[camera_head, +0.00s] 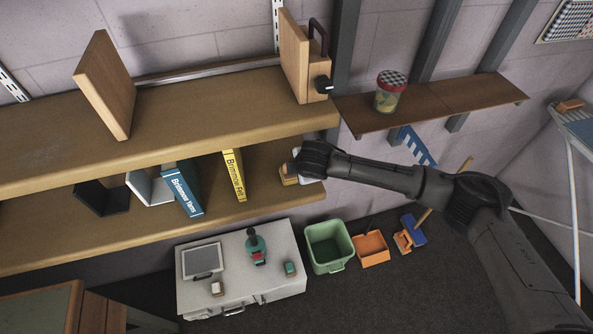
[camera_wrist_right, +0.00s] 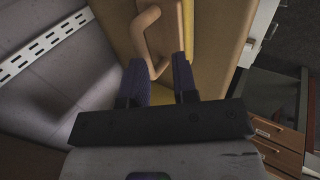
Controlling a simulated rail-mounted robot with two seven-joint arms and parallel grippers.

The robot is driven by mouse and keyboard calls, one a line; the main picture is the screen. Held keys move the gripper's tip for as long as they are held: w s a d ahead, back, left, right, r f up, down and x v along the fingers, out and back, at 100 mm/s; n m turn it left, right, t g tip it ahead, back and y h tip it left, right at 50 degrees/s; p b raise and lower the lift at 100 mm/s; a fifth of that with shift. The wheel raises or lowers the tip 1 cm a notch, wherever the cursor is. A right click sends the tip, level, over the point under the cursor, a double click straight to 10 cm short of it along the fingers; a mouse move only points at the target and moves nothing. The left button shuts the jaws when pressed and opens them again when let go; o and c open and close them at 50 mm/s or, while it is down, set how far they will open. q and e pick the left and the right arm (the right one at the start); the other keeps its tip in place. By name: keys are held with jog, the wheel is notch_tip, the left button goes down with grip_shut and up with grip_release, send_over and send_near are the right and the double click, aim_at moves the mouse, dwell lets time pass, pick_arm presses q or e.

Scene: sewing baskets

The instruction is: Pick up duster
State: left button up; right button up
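A small block with a light brown looped handle, which appears to be the duster (camera_head: 288,175), sits on the lower shelf board at its right end. In the right wrist view, its handle (camera_wrist_right: 144,38) stands out from a tan block face. My right gripper (camera_head: 299,167) is at the block's right side, largely hidden by its own wrist in the head view. In the wrist view, the right gripper's two dark fingers (camera_wrist_right: 162,66) are apart, with the handle's lower end between their tips. Whether they touch it is unclear. My left gripper is in neither view.
Yellow (camera_head: 234,175) and blue (camera_head: 181,190) books stand left on the lower shelf (camera_head: 110,232). The upper shelf board (camera_head: 200,112) overhangs it. A jar (camera_head: 390,92) stands on a brown shelf to the right. A white case (camera_head: 205,294) and green bin (camera_head: 330,246) are below.

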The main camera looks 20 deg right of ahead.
jog(key=shift+w+r, duration=0.1)
jog(key=shift+w, duration=1.1)
jog(key=shift+x, duration=1.05)
jog(key=shift+w+d+f, duration=0.1)
jog(key=shift+w+f, duration=0.05)
jog(key=shift+f, duration=0.35)
grip_shut()
